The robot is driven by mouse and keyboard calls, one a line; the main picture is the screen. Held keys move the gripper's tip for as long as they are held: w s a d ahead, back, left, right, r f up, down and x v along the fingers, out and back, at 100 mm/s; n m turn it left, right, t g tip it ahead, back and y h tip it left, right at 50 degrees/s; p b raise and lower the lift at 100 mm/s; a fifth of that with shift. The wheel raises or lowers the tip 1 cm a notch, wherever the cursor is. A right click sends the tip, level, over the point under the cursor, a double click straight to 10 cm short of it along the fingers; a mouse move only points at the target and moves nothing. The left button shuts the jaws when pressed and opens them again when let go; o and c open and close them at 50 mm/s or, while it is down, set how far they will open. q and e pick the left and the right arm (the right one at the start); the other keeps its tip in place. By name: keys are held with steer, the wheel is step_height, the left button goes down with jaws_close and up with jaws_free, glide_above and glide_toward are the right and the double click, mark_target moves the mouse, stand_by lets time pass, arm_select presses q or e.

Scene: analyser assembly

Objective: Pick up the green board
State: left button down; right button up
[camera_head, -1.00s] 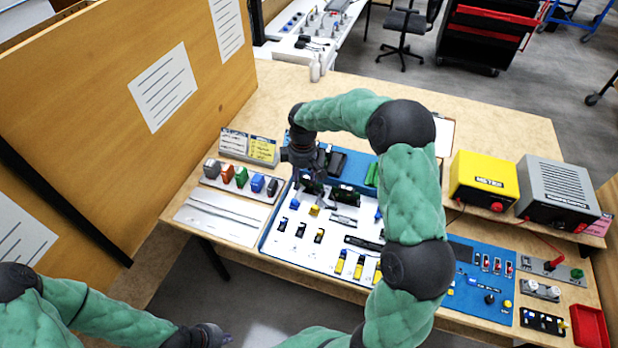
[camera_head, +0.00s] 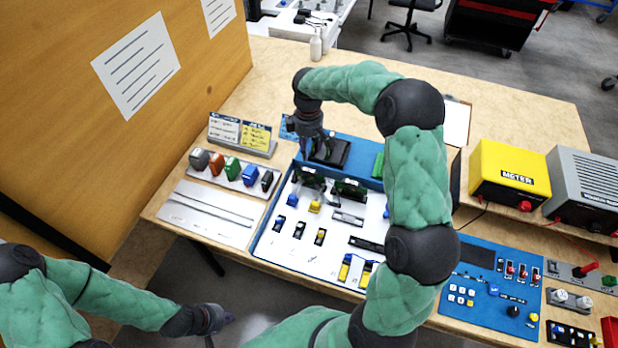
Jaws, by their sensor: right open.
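A bright green board (camera_head: 378,165) lies in the blue back strip of the parts tray (camera_head: 262,243), partly hidden behind my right arm. Two dark green pieces, one on the left (camera_head: 309,178) and one on the right (camera_head: 350,189), stand just in front of that strip. My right gripper (camera_head: 322,152) points down over the black block (camera_head: 333,155) in the strip, left of the bright green board. It is open; whether it touches the block cannot be told. My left gripper (camera_head: 225,319) hangs low in front of the table, away from the parts; its fingers are too small to read.
A rack of coloured blocks (camera_head: 227,169) and a sign stand (camera_head: 240,136) are left of the tray. A yellow meter (camera_head: 508,177), a grey box (camera_head: 583,190) and a blue control panel (camera_head: 493,290) are on the right. A wooden partition (camera_head: 60,120) rises at left.

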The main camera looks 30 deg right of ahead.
mark_target(309, 169)
steer(key=f+b, duration=0.1)
steer(key=f, duration=0.2)
steer(key=f+b, duration=0.1)
steer(key=f, duration=0.3)
steer(key=s+f+b, duration=0.1)
steer(key=f, duration=0.2)
steer(key=shift+f, duration=0.35)
steer(key=shift+w+f+b, duration=0.1)
steer(key=shift+f+b, duration=0.25)
steer(key=shift+f, duration=0.15)
steer(key=shift+r, duration=0.1)
jaws_close()
